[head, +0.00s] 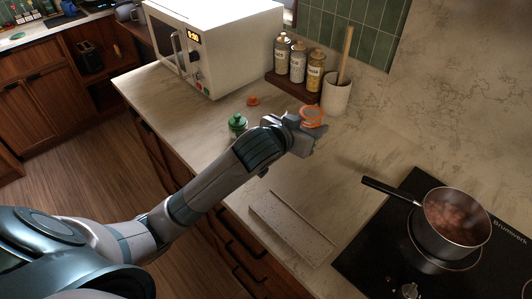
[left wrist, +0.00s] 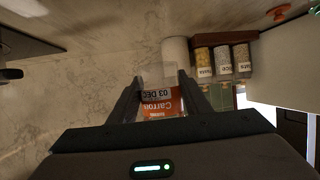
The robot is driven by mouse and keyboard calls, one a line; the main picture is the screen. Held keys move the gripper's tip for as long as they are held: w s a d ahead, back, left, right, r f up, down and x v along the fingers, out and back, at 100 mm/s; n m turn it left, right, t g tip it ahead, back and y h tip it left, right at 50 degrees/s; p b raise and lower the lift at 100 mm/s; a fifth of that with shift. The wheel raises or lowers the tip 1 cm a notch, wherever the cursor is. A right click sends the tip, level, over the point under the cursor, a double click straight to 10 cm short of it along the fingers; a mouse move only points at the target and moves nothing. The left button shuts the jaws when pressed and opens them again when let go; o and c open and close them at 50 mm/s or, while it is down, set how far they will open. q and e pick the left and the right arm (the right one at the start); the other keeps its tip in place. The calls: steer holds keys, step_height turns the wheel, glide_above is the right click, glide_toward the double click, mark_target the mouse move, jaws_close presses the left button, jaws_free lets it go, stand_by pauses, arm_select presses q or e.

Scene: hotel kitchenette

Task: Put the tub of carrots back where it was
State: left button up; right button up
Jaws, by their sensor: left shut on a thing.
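The tub of carrots (head: 312,113) shows orange at the end of my left arm, over the counter and in front of the white crock. In the left wrist view the tub (left wrist: 160,103) has an orange label reading "Carrots" and a white date strip reading "03 DEC". My left gripper (head: 311,128) is shut on it, with one finger on each side in the left wrist view (left wrist: 160,92). The arm hides part of the tub in the head view, and I cannot tell whether its base touches the counter. My right gripper is not in view.
A wooden rack (head: 284,84) holds three labelled bottles by the wall, beside a white crock (head: 336,97). A microwave (head: 213,50), small orange-red item (head: 252,101) and green-lidded jar (head: 238,122) are left. A speckled tray (head: 290,228) lies in front; a pot (head: 447,227) is on the hob.

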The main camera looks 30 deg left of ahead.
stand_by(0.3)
arm_select(q)
steer(key=a+f+p, duration=0.1)
steer(key=a+f, duration=0.1)
steer(key=a, duration=0.1)
steer(key=s+a+f+p, duration=0.1)
steer(key=a+f, duration=0.1)
steer(key=a, duration=0.2)
steer(key=s+a+f+p, duration=0.1)
steer(key=a+f, duration=0.2)
steer(key=a, duration=0.1)
steer(key=shift+s+a, duration=0.25)
steer(key=shift+f, duration=0.25)
step_height(320, 180, down, 3)
steer(key=shift+r+p, duration=0.1)
steer(key=shift+p, duration=0.5)
steer(key=shift+f, duration=0.4)
steer(key=o, duration=1.1)
